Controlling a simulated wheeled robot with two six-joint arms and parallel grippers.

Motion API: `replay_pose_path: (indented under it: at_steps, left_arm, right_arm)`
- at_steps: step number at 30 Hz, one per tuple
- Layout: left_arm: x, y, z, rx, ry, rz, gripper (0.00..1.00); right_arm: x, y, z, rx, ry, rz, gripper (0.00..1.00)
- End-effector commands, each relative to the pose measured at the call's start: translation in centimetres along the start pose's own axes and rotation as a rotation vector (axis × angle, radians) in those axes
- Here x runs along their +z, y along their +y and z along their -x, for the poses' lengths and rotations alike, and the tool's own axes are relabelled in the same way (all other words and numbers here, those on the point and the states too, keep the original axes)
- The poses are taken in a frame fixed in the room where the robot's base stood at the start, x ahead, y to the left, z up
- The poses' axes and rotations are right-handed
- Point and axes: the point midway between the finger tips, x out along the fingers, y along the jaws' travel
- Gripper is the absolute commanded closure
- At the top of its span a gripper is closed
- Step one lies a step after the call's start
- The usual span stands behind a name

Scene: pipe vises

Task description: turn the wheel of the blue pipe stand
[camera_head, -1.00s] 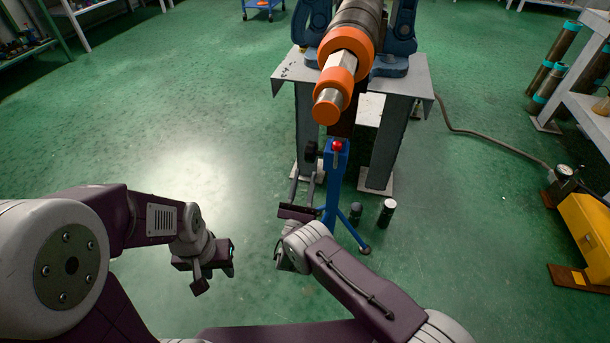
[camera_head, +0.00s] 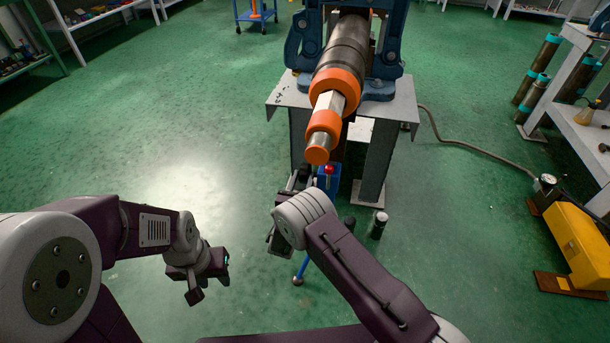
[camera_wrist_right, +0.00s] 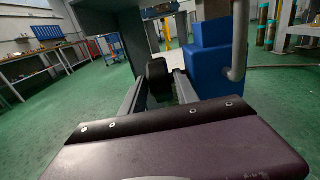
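The blue pipe stand (camera_head: 328,180) has a red knob on top and is partly hidden behind my right arm in the head view. It is the large blue block (camera_wrist_right: 215,50) in the right wrist view. Its black wheel (camera_wrist_right: 158,76) sits to the left of that block. My right gripper (camera_wrist_right: 160,92) is open, with one finger on each side of the wheel. Whether the fingers touch it, I cannot tell. In the head view my right gripper (camera_head: 298,180) is beside the stand's top. My left gripper (camera_head: 209,283) is open and empty, away to the left.
A large pipe with orange collars (camera_head: 337,85) rests in a vise on a grey metal table (camera_head: 284,95) above the stand. Two small cylinders (camera_head: 378,226) stand on the floor to the right. A yellow pump (camera_head: 578,244) is far right. The floor at left is clear.

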Motion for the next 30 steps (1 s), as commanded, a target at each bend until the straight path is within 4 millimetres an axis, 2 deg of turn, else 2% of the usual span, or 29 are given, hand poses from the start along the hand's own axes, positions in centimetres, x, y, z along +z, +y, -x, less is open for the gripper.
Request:
replay_pose_path:
  at_steps: [1,6,14,15,18,19,25,30]
  left_arm:
    - [0.1,0.0,-0.9,0.0,0.0,0.0,0.64]
    - [0.1,0.0,-1.5,0.0,0.0,0.0,0.64]
    - [0.1,0.0,-1.4,0.0,0.0,0.0,0.64]
    - [0.1,0.0,-1.4,0.0,0.0,0.0,0.64]
    - [0.1,0.0,-1.4,0.0,0.0,0.0,0.64]
    - [0.1,0.0,-1.4,0.0,0.0,0.0,0.64]
    - [0.2,0.0,-1.8,0.0,0.0,0.0,0.64]
    - [0.3,-0.1,-3.2,0.0,0.0,0.0,0.64]
  right_arm:
    - [-0.4,-0.1,-1.0,-0.004,-0.003,-0.002,0.64]
    - [-0.1,0.0,-2.9,-0.001,-0.003,-0.001,0.64]
    - [0.1,0.0,-3.3,0.001,-0.001,0.001,0.64]
    - [0.1,0.0,-3.3,0.001,-0.001,0.001,0.66]
    - [0.1,0.0,-3.3,0.0,-0.001,0.001,0.94]
    - [0.1,0.0,-3.3,0.0,-0.001,0.001,1.0]
    - [-0.1,0.0,-3.2,0.0,-0.01,0.001,1.0]
    - [-0.6,0.0,-3.2,0.0,-0.064,0.002,1.0]
